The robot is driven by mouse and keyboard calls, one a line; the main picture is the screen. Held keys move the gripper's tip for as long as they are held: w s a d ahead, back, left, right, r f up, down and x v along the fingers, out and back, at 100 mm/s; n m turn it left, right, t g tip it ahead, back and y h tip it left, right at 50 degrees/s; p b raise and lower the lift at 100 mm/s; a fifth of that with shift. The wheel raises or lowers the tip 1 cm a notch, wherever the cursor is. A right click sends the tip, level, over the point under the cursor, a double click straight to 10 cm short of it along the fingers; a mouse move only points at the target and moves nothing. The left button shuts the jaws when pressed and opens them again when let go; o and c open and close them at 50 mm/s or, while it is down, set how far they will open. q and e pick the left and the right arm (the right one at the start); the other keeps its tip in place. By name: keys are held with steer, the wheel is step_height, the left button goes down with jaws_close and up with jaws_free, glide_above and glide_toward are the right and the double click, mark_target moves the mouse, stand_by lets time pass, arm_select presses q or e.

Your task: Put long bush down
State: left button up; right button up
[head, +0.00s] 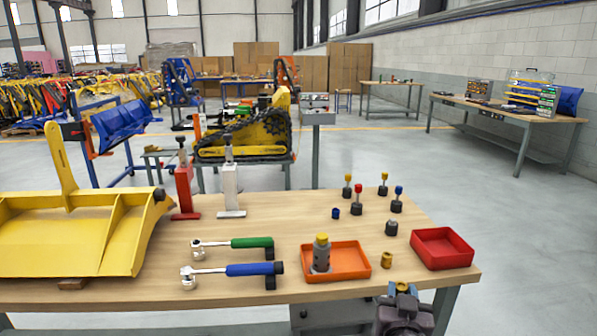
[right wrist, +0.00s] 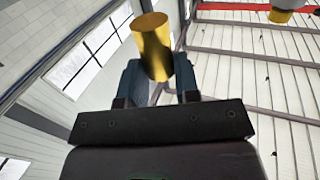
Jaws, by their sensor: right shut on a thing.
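My right gripper (head: 402,291) is at the bottom of the head view, in front of the table's near edge. It is shut on a gold cylinder, the long bush (right wrist: 152,45). In the right wrist view the bush stands out beyond the two dark fingers (right wrist: 157,78), slightly tilted. In the head view only a small gold part of it shows at the gripper. The wooden table (head: 300,215) lies beyond the gripper. A shorter gold bush (head: 386,260) stands on it, between the orange tray (head: 345,274) and the red tray (head: 443,262). My left gripper is not in view.
A grey fixture with a yellow top (head: 321,253) stands in the orange tray. The red tray looks empty. Several dark pieces with coloured tops (head: 357,200) stand behind. Two ratchets (head: 235,270) and a large yellow bucket (head: 75,240) lie left. Bare wood shows between them.

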steer(key=s+n+y+p, duration=0.2)
steer(key=s+y, duration=0.3)
steer(key=s, duration=0.8)
steer(key=shift+a+r+n+t, duration=0.35)
steer(key=shift+r+n, duration=0.1)
steer(key=shift+n, duration=0.15)
steer(key=shift+d, duration=0.15)
